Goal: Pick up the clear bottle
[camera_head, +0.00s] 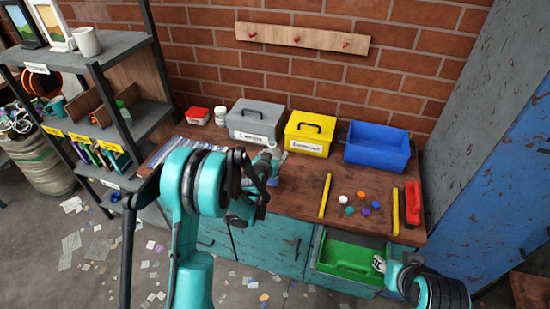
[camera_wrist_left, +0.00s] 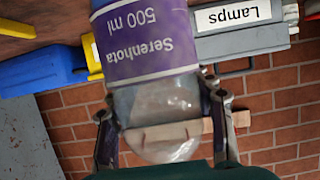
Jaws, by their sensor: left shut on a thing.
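The clear bottle (camera_wrist_left: 165,103) shows in the left wrist view, with a purple label reading "Serenhota 500 ml". It appears upside down there and its far end runs out of the picture. My left gripper (camera_head: 269,163) is shut on it, with one finger on each side of the clear part. In the head view this gripper is over the left part of the wooden bench, and my own arm hides most of the bottle. My right gripper (camera_head: 379,264) is low at the right, by the open green drawer; its fingers are too small to read.
On the bench (camera_head: 300,185), a grey box (camera_head: 254,124), yellow box (camera_head: 309,137) and blue bin (camera_head: 377,147) stand along the brick wall. Two yellow bars (camera_head: 325,195) flank several coloured caps. A red item (camera_head: 412,203) lies at the right end. Shelves (camera_head: 75,45) stand left.

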